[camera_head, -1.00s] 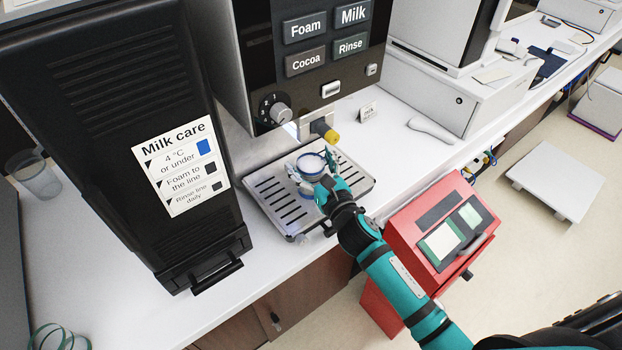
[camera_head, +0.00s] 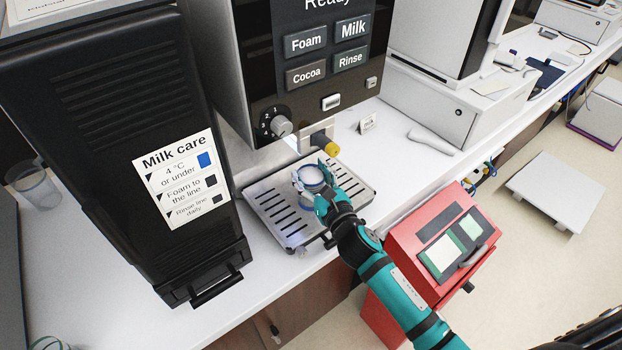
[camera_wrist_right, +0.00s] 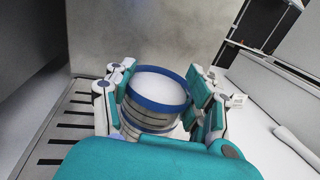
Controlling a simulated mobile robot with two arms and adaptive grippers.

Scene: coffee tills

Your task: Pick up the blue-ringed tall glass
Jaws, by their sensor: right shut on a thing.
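The blue-ringed tall glass (camera_head: 311,176) is over the slotted drip tray of the milk machine, below the yellow-tipped spout. My right gripper (camera_head: 316,184) is shut on it. In the right wrist view the glass (camera_wrist_right: 157,88) shows its blue rim and pale inside, with one finger of the gripper (camera_wrist_right: 160,105) on each side. The glass looks upright there. Its base is hidden, so I cannot tell whether it touches the tray. My left gripper is not in view.
The drip tray (camera_head: 270,213) lies under the machine's spout (camera_head: 326,145). The black milk unit (camera_head: 110,130) stands close on the left. A clear cup (camera_head: 38,188) is behind it. A red card terminal (camera_head: 440,250) is at the right.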

